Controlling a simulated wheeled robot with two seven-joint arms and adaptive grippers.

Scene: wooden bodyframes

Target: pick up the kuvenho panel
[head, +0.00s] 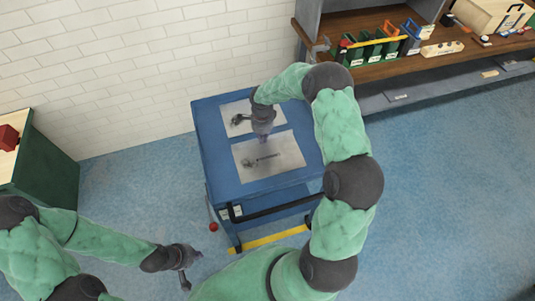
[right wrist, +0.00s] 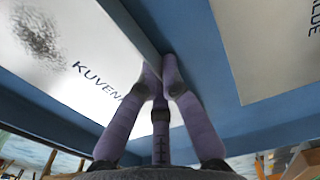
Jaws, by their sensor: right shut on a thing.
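A blue cart (head: 215,150) carries two whitish panels lying side by side. The nearer one (head: 285,150) bears a dark emblem and dark lettering; I take it for the kuvenho panel. In the right wrist view the kuvenho panel (right wrist: 85,40) shows the letters KUVEN, with the rest of the name hidden behind a finger. My right gripper (head: 263,138) is above the cart, at the panel's far edge. Its fingers (right wrist: 162,75) are shut on that edge. My left gripper (head: 190,268) is low at the left of the cart, empty, with its fingers spread apart.
The second panel (head: 234,106) lies just behind, partly covered by my right gripper. A wooden shelf (head: 380,60) with green boxes and tools stands at the back right. A green cabinet (head: 50,165) with a red object stands at the left. The blue floor at the right is clear.

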